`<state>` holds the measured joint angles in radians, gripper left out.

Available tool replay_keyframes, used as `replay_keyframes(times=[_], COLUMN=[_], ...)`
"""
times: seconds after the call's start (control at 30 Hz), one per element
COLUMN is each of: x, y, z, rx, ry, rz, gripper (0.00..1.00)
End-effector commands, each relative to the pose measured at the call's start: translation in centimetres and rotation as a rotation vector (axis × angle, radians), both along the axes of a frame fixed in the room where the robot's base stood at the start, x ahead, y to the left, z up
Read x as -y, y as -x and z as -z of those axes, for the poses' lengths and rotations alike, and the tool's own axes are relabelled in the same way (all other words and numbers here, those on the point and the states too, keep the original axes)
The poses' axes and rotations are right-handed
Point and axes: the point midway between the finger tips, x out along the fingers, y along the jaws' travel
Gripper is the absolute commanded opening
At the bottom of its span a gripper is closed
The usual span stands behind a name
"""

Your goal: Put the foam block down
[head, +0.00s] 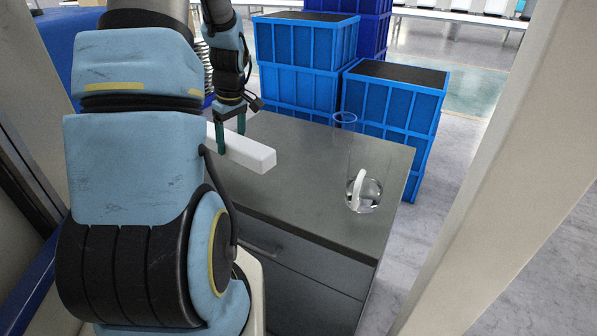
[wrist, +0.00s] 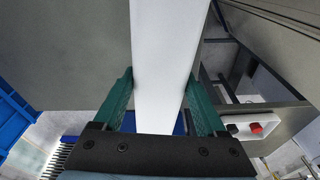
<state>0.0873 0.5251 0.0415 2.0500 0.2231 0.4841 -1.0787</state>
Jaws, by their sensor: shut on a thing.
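The white foam block (head: 250,152) is a long bar at the left part of the grey cabinet top (head: 310,165). My gripper (head: 230,134) is shut on it, with one teal finger on each side. In the wrist view the block (wrist: 163,50) runs lengthwise between the two fingers of my gripper (wrist: 160,95). Its left end is hidden behind my arm in the head view. I cannot tell whether its underside touches the cabinet top or hangs slightly above it.
A clear glass vessel (head: 364,194) with a white part stands near the cabinet's right edge. Blue crates (head: 395,105) are stacked behind the cabinet. The cabinet top between block and vessel is clear. A white box with a red button (wrist: 256,128) shows in the wrist view.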

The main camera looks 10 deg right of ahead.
Motion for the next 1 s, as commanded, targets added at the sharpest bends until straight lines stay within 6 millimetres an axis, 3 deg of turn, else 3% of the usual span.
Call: replay_keyframes(times=[0.17,0.4,0.8,1.0], x=[0.3,0.3,0.3,0.3], y=[-0.5,-0.4,-0.4,-0.5], z=[-0.8,3.0,7.6,8.4], rx=[0.002,-0.003,0.000,0.003], ry=[0.007,0.007,0.007,0.008], rz=[-0.138,-0.148,-0.145,-0.146], gripper=[0.22,0.22,0.22,0.22])
